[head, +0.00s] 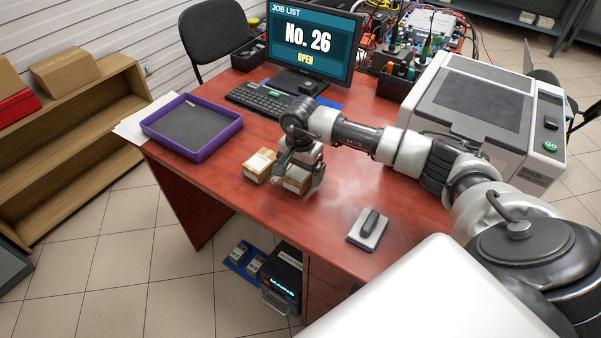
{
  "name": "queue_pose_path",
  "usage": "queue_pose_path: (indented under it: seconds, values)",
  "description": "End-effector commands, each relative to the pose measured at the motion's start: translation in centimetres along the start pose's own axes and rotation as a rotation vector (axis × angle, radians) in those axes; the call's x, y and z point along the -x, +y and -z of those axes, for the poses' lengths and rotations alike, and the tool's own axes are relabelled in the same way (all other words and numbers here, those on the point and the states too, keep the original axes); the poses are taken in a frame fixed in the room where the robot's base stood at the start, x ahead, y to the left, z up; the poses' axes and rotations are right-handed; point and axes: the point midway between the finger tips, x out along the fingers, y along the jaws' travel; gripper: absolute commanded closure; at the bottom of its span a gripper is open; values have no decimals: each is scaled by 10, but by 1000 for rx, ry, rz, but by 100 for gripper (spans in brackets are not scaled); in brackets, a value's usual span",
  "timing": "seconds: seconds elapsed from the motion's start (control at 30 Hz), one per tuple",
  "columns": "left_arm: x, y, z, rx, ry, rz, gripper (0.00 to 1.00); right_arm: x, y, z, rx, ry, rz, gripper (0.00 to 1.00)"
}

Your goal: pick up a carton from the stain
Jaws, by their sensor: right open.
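Two small brown cartons stand side by side on the red-brown desk (215,190). The left carton (258,166) shows most of its top and front. The right carton (296,183) is partly hidden by my right gripper (299,177). That gripper is open and points down at the right carton, with a finger on either side of it in the picture. I cannot tell whether the fingers touch it. A pale, hazy stain (352,184) spreads over the desk just right of the cartons. My left gripper is not in view.
A purple-rimmed tray (207,153) lies at the desk's left edge. A keyboard (262,102) and monitor (312,42) stand behind. A light pad with a dark object (368,229) lies at the front right. A large grey-white machine (478,105) stands at the right.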

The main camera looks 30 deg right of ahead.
Motion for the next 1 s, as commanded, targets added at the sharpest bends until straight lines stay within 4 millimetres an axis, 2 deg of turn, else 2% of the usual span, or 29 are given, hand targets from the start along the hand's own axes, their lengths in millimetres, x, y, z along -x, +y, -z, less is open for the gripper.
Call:
queue_pose_path:
  seconds: [0.1,0.3,0.67,1.0]
  values:
    - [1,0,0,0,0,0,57,-7,0,-1,0,-1,-1,6]
    - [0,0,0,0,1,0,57,-7,0,0,0,-1,0,6]
    - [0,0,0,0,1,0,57,-7,0,0,0,-1,0,60]
    - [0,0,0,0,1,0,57,-2,0,0,0,0,2,61]
